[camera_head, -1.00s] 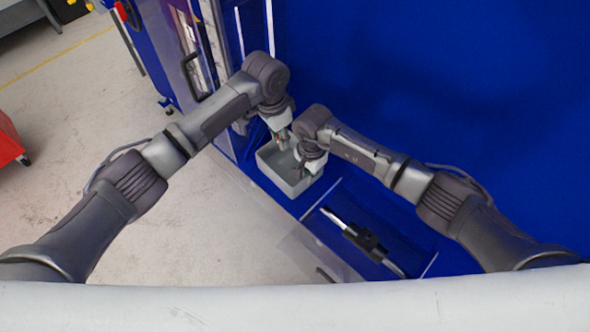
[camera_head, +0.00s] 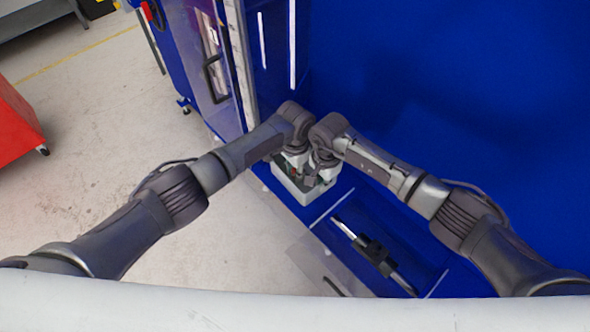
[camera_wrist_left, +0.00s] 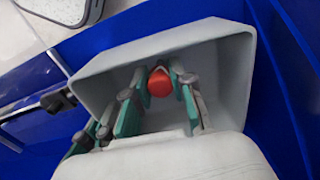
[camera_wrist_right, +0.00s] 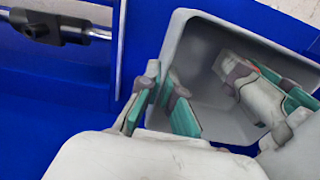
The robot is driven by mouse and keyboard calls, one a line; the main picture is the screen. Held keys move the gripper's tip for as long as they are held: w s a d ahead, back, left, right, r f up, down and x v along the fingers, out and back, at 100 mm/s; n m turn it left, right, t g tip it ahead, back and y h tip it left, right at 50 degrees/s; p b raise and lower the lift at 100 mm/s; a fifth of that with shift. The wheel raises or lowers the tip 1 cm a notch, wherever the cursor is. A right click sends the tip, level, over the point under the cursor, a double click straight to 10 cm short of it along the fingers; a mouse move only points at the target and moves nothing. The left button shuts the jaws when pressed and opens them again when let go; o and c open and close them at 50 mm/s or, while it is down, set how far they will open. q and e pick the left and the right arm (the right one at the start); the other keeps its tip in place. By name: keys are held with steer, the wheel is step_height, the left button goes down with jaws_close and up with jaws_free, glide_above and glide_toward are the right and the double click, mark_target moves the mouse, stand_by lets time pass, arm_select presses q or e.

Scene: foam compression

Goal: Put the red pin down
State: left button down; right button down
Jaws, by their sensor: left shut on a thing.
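The red pin (camera_wrist_left: 160,82) shows its rounded red end in the left wrist view, between the green-padded fingers of my left gripper (camera_wrist_left: 158,92). The left gripper is shut on it, inside the mouth of the grey bin (camera_wrist_left: 236,75). The rest of the pin is hidden. My right gripper (camera_wrist_right: 160,105) is open and empty, over the same bin, which the right wrist view also shows (camera_wrist_right: 178,42). In the head view both grippers are close side by side above the bin (camera_head: 304,198), and the arms hide much of them.
A dark clamp on a metal rod (camera_head: 372,250) lies in a blue bay to the right of the bin. A clear panel (camera_head: 318,262) is in front of it. A blue cabinet with a door handle (camera_head: 213,80) stands behind left. The two wrists leave little room between them.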

arm_select(q)
steer(key=shift+f, duration=0.1)
steer(key=c, duration=1)
jaws_free()
step_height(320, 180, up, 12)
steer(key=shift+r, duration=0.15)
arm_select(e)
steer(key=c, duration=1.2)
jaws_free()
steer(key=shift+c, duration=0.2)
